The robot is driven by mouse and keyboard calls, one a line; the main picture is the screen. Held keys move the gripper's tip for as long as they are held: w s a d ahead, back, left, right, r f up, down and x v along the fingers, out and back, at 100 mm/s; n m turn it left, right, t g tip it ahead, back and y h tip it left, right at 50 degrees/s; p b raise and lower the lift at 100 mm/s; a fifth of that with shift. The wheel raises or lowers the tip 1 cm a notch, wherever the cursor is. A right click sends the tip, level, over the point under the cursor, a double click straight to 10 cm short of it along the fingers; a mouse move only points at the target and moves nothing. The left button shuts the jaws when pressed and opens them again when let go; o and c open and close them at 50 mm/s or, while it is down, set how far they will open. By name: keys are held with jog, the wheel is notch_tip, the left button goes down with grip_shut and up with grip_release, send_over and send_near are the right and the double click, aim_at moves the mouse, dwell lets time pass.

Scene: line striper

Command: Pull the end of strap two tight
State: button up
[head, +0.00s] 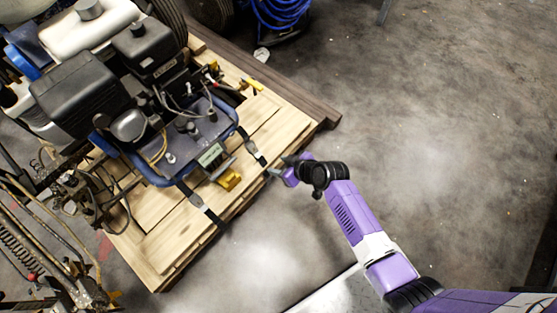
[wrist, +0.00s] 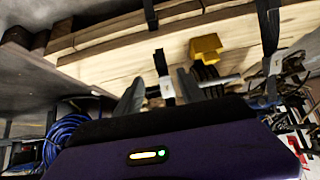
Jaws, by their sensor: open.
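Two dark straps run from the line striper (head: 150,95) over the front edge of the wooden pallet (head: 165,240). One strap (head: 254,152) is nearer the right corner, the other strap (head: 205,207) nearer the middle of that edge. I cannot tell which is strap two. My gripper (head: 276,172) is at the pallet's edge by the right strap's lower end. In the wrist view my gripper (wrist: 160,92) is open, with a hanging strap end (wrist: 163,72) between its two dark fingers. Whether the fingers touch it is unclear.
Dark timber (head: 318,112) lies along the pallet's right side. A coiled blue hose (head: 278,12) is at the top. The concrete floor to the right is clear.

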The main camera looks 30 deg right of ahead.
aim_at(264, 163)
jog(key=b+x, duration=0.8)
jog(key=x, duration=0.1)
jog(key=shift+f, duration=0.25)
jog(key=shift+b+x, duration=0.65)
jog(key=shift+x, duration=0.1)
jog(key=shift+w+r, duration=0.1)
jog(key=shift+w, duration=0.05)
grip_shut()
